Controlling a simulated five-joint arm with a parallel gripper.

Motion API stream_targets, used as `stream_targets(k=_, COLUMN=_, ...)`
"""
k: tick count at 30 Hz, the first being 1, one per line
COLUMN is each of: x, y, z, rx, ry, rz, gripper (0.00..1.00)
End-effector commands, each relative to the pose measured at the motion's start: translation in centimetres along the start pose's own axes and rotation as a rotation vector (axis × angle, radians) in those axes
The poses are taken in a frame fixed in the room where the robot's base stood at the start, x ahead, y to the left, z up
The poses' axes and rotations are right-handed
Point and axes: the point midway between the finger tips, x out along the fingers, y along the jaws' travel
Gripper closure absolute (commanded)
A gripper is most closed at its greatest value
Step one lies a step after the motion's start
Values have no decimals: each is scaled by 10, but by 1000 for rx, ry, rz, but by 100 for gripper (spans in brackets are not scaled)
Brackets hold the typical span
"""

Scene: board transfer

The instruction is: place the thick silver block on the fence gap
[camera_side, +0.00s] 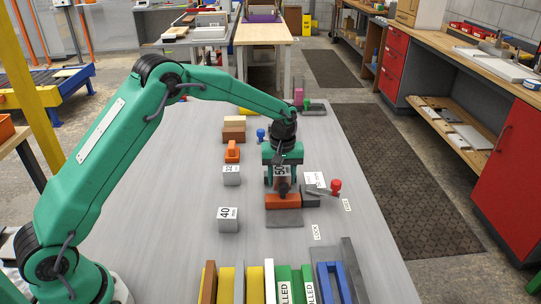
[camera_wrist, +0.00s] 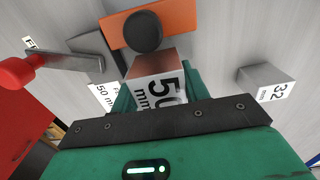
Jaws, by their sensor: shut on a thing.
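My gripper (camera_side: 283,178) is shut on a thick silver block marked 50 mm (camera_wrist: 160,88), which hangs between the jaws. In the side view the held block (camera_side: 282,172) shows above and behind an orange block (camera_side: 283,201) with a dark knob. The orange block also shows in the wrist view (camera_wrist: 172,22), beyond the held block. A dark grey fence piece (camera_side: 310,199) stands just right of the orange block, and a flat grey plate (camera_side: 285,220) lies in front. A label reading 50 mm (camera_side: 315,180) lies beside. Whether the held block touches anything below cannot be told.
A lever with a red knob (camera_side: 335,186) is right of the fence piece. Silver blocks marked 40 (camera_side: 228,220) and 32 (camera_side: 231,176) stand to the left, near an orange piece (camera_side: 232,151). Several upright coloured boards (camera_side: 284,284) line the front edge. The table's left middle is clear.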

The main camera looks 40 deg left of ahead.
Motion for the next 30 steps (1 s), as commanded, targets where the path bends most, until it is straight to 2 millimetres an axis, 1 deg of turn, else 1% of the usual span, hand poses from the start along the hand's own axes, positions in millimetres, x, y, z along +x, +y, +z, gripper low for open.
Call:
stream_targets(k=3, x=14, y=0, z=0, rx=0, ry=0, rz=-1, gripper=89)
stream_targets(k=6, x=21, y=0, z=0, rx=0, ry=1, rz=2, gripper=89)
stream_targets(k=21, x=27, y=0, z=0, rx=0, ry=1, rz=1, gripper=89)
stream_targets(k=22, x=28, y=0, z=0, rx=0, ry=0, rz=0, gripper=49)
stream_targets(k=24, x=28, y=0, z=0, rx=0, ry=0, rz=0, gripper=35)
stream_targets(k=25, x=28, y=0, z=0, rx=0, ry=0, rz=0, gripper=33)
stream_targets(k=30, x=27, y=0, z=0, rx=0, ry=0, rz=0, gripper=33)
